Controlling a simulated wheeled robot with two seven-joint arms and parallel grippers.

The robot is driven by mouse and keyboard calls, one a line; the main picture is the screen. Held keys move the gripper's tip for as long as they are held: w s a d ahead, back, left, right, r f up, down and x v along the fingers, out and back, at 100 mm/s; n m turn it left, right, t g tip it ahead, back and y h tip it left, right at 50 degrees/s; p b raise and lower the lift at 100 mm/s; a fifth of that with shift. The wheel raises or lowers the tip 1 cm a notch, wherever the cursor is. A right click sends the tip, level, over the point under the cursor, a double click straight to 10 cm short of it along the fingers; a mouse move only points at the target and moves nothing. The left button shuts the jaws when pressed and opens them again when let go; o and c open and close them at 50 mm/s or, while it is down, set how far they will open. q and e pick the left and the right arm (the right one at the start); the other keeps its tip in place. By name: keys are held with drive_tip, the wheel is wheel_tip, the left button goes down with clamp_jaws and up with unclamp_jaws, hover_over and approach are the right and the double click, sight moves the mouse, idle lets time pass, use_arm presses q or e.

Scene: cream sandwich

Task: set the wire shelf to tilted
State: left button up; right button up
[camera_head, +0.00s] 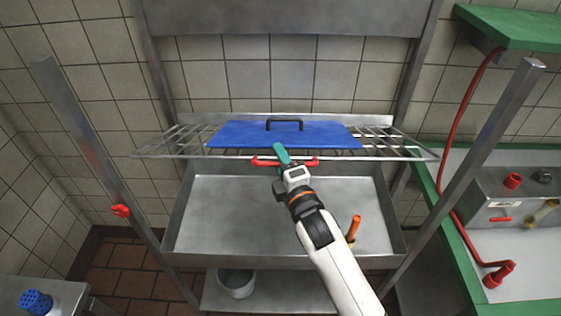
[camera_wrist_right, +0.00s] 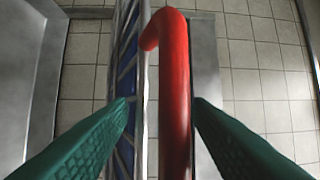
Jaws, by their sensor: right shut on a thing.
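The wire shelf (camera_head: 405,148) spans the steel frame above a deep metal tray, with its front edge toward me. From these views I cannot tell whether it is level or tilted. A red handle (camera_head: 312,162) runs along the middle of its front edge. My right gripper (camera_head: 281,153) is shut on this handle. In the right wrist view the red handle (camera_wrist_right: 174,95) stands between the green fingers (camera_wrist_right: 163,108), and the wire shelf (camera_wrist_right: 128,75) shows nearly edge-on beside it. My left gripper is not in view.
A blue board (camera_head: 240,134) with a black handle (camera_head: 284,124) lies on the shelf. Below is the metal tray (camera_head: 225,225) with an orange-handled tool (camera_head: 353,228). Frame posts (camera_head: 490,150) flank the shelf. A green-edged counter (camera_head: 455,235) stands at right.

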drive_tip(key=shift+w+d+r, duration=0.1)
drive_tip(key=shift+w+r, duration=0.05)
drive_tip(key=shift+r, duration=0.55)
drive_tip(key=f+b+v, duration=0.1)
drive_tip(key=b+v, duration=0.3)
drive_tip(key=v, duration=0.8)
drive_tip(key=shift+f, duration=0.2)
drive_tip(key=shift+f, duration=0.15)
